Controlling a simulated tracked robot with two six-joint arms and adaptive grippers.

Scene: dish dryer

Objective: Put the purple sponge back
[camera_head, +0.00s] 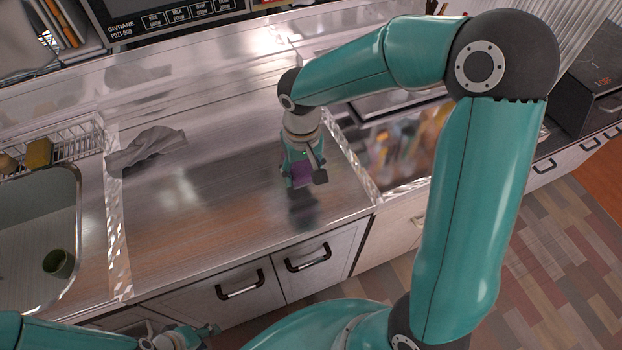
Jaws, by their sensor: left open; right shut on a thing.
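The purple sponge (302,171) is in my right gripper (304,180), above the right part of the steel counter (220,180). The gripper points down and is shut on the sponge, hiding part of it. A dark shadow or reflection lies on the counter just below. I cannot tell whether the sponge touches the counter. My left gripper (190,338) is low at the bottom left, in front of the cabinets, open and empty. A wire rack (78,140) at the far left, by the sink, holds a yellowish sponge (39,154).
A crumpled grey cloth (150,147) lies at the counter's left. The middle of the counter is clear. Right of the gripper is a raised metal edge (352,160). An appliance (165,15) stands at the back.

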